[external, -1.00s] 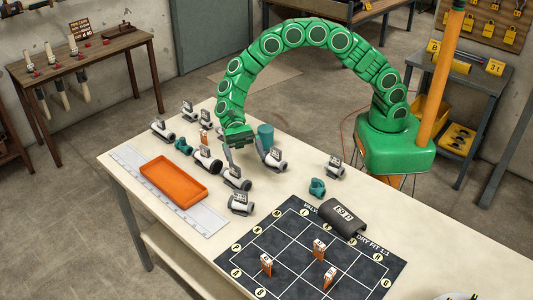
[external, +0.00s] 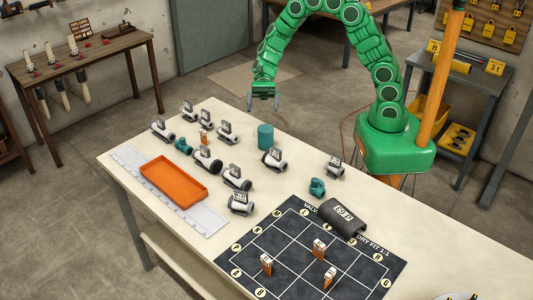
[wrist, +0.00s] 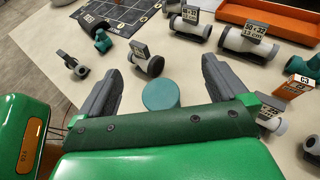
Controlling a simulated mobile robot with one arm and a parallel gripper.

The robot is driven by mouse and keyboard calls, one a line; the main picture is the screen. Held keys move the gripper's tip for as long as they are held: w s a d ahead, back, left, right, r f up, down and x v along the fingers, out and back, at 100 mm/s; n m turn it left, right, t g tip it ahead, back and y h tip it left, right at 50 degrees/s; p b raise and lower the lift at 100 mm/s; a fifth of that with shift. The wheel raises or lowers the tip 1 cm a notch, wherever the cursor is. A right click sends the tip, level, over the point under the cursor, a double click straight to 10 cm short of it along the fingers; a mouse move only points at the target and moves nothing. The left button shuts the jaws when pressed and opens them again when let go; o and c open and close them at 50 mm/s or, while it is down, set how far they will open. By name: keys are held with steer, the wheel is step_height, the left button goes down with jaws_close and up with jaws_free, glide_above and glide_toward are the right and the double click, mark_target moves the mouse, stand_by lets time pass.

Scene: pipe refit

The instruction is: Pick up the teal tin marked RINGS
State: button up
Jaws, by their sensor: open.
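A teal tin (external: 265,136) stands upright on the workbench among the pipe fittings. No lettering on it is readable in these views. My gripper (external: 263,107) is open and empty, raised above the bench near its far edge, above the tin in the picture and apart from it. In the wrist view, the round teal top of the tin (wrist: 160,95) shows between my two dark fingers (wrist: 160,82). Its lower side is partly hidden by the green gripper body.
Several grey-and-white labelled fittings (external: 274,158) surround the tin. A smaller teal fitting (external: 317,187) lies to the right. An orange tray (external: 174,183) is at left, and a black grid mat (external: 290,244) with a dark half-shell (external: 343,218) is at front right.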

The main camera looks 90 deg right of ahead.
steer(key=s+d, duration=0.3)
glide_toward(265, 144)
steer(key=shift+s+d+r+m+t, duration=0.3)
steer(key=shift+s+d+t, duration=0.15)
steer(key=shift+s, duration=0.25)
steer(key=shift+a+f, duration=0.3)
steer(key=shift+w+x, duration=0.2)
steer(key=shift+x, duration=1.6)
steer(key=shift+w+x, duration=0.2)
steer(key=shift+x, duration=1.55)
steer(key=shift+c, duration=0.2)
steer(key=c, duration=1.2)
steer(key=shift+o, duration=0.2)
